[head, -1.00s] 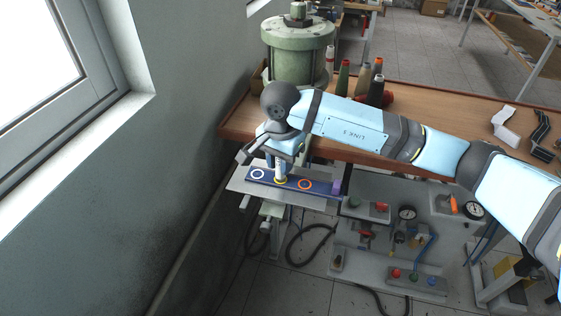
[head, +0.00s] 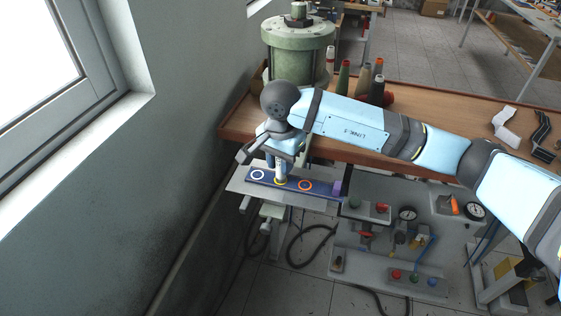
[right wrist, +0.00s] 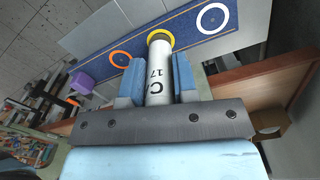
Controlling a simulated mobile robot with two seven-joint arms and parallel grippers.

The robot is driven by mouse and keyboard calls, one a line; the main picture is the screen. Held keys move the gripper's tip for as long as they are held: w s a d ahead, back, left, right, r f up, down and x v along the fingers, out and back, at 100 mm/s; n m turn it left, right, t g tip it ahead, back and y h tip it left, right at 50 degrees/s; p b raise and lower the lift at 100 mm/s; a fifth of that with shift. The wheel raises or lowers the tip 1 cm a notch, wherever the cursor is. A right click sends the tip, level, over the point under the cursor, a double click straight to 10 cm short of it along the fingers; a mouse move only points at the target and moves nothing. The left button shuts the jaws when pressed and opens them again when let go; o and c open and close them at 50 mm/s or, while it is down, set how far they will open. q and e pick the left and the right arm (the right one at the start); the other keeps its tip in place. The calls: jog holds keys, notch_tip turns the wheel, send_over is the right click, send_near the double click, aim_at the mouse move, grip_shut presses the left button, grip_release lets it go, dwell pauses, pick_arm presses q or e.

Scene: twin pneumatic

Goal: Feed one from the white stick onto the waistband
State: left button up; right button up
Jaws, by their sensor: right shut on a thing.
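The waistband (head: 322,190) is a dark blue strip on a light metal plate, marked with a white ring (head: 258,174), a yellow ring (head: 281,181) and an orange ring (head: 305,185). My right gripper (head: 281,165) is above its middle. In the right wrist view, the blue fingers are shut on the white stick (right wrist: 157,85), a cylinder printed "C 17". The stick's far end is at the yellow ring (right wrist: 169,36); I cannot tell whether it touches the band. Nothing shows lying on the band inside the white or orange ring. My left gripper is not in view.
A purple block (head: 338,187) sits at the band's right end. Behind is a wooden bench (head: 395,165) with a green cylinder (head: 298,55) and several thread cones. A control panel (head: 390,250) with gauges is at lower right. A wall and window close off the left.

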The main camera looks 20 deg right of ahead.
jog(key=shift+r+p, duration=0.6)
jog(key=shift+r, duration=2.25)
